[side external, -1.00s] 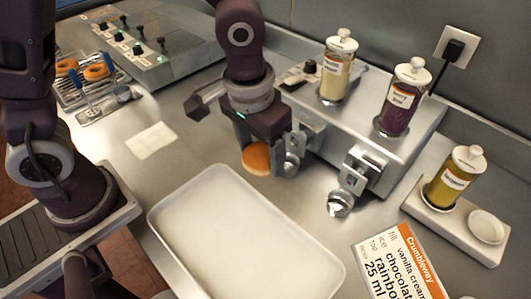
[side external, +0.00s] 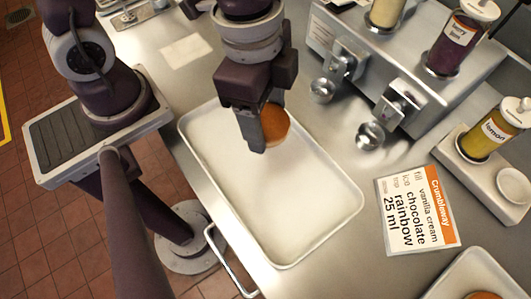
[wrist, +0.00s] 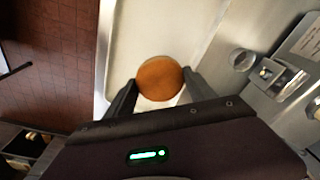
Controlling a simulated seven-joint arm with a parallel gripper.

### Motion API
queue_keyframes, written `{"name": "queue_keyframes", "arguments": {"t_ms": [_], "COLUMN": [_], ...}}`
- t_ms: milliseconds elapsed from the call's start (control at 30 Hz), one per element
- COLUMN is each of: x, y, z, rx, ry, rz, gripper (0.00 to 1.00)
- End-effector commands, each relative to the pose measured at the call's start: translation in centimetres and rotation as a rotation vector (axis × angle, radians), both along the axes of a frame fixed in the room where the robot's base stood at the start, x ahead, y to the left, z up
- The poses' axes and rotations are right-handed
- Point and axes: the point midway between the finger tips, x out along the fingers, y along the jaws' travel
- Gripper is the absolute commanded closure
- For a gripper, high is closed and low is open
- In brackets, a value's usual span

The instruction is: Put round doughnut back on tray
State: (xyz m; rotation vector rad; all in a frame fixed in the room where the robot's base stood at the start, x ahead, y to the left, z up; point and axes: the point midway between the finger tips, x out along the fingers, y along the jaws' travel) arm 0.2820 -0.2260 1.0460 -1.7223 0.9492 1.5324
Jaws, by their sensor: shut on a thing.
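A round orange-brown doughnut (side external: 275,122) is held in my gripper (side external: 258,140) over the far end of the white tray (side external: 300,215). In the wrist view the doughnut (wrist: 160,78) sits between my two fingertips (wrist: 158,88), with the tray (wrist: 150,30) beyond it. My gripper is shut on it. The rest of the tray is bare. I cannot tell the exact gap between the doughnut and the tray. The near finger hides part of the doughnut in the side view.
A metal dispenser unit with spouts (side external: 371,134) stands right of the tray. An order card (side external: 418,210) lies right of it. A lemon jar (side external: 495,130) stands on a small stand at the far right. Another tray (side external: 470,275) shows at the bottom right.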

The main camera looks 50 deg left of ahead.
Motion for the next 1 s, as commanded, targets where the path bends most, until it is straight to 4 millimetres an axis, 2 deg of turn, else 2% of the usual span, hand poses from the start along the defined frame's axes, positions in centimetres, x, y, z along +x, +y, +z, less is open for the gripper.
{"name": "queue_keyframes", "arguments": {"t_ms": [67,167,500,600,900,933,1000], "x": [-0.7,-1.1,-0.9,-0.9,-0.8,-0.8,-0.8], "y": [-0.2,-0.3,-0.3,-0.3,-0.3,-0.3,-0.3], "z": [-0.5,-2.8,-9.3,-10.0,-10.2,-10.2,-10.2], "rx": [-0.001,-0.001,0.000,-0.002,-0.002,-0.002,-0.002], "ry": [-0.001,0.002,-0.002,-0.004,-0.005,-0.005,-0.005], "rz": [-0.064,-0.091,-0.082,-0.078,-0.076,-0.076,-0.076], "gripper": [0.77,0.77,0.77,0.77,0.77,0.33,0.19]}}
